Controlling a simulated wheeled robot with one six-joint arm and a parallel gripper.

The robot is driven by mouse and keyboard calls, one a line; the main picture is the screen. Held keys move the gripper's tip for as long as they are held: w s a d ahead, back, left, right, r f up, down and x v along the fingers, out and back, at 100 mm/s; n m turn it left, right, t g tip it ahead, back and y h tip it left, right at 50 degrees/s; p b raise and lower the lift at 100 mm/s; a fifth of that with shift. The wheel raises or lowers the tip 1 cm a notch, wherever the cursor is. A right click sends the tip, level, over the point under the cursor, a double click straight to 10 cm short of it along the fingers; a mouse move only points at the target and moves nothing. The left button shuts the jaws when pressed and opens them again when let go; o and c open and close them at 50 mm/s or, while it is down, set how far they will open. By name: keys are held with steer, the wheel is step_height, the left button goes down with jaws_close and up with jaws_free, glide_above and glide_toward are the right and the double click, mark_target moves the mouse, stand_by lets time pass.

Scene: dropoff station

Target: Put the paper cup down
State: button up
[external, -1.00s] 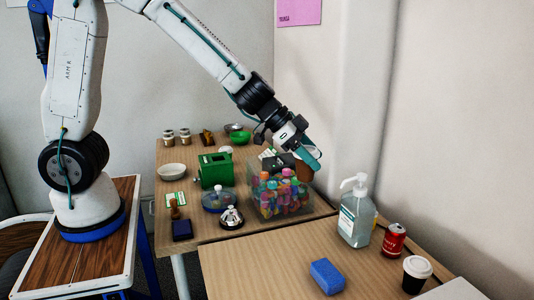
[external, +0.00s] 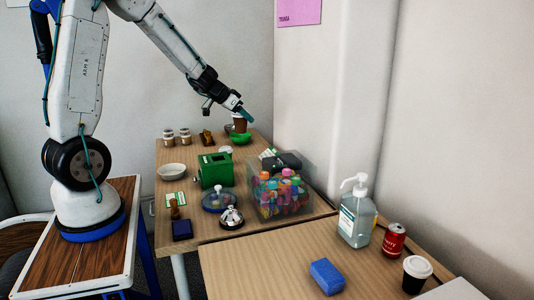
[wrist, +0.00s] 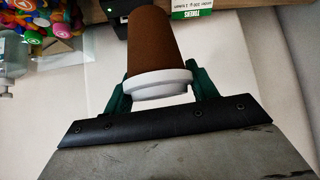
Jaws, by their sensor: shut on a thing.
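The paper cup (wrist: 155,45) has a brown sleeve and a white lid. My gripper (wrist: 158,95) is shut on it near the lid, with a green finger on each side in the wrist view. In the external view the cup (external: 240,124) shows at the far end of the wooden table, just under my gripper (external: 243,115). It appears to be above or behind the green bowl (external: 241,138). I cannot tell whether its base touches anything.
Small jars (external: 177,137) and a white bowl (external: 172,170) are at left. A second lidded cup (external: 416,274) stands at the front right.

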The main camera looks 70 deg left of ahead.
steer(key=s+a+n+g+y, duration=0.2)
steer(key=s+a+n+y, duration=0.4)
steer(key=s+a, duration=2.05)
step_height(320, 180, down, 15)
steer(key=s+d+n+h, duration=0.1)
steer(key=d, duration=0.1)
steer(key=shift+w+a+f, duration=0.95)
steer(key=shift+w+a, duration=0.8)
steer(key=shift+a, duration=0.3)
steer(key=shift+w+a+f, duration=0.95)
steer(key=shift+w+a, duration=0.75)
steer(key=shift+a, duration=0.3)
steer(key=shift+w+a+f, duration=0.95)
steer(key=shift+w+a, duration=0.8)
steer(key=shift+a, duration=0.3)
steer(key=shift+f, duration=0.15)
steer(key=o, duration=0.9)
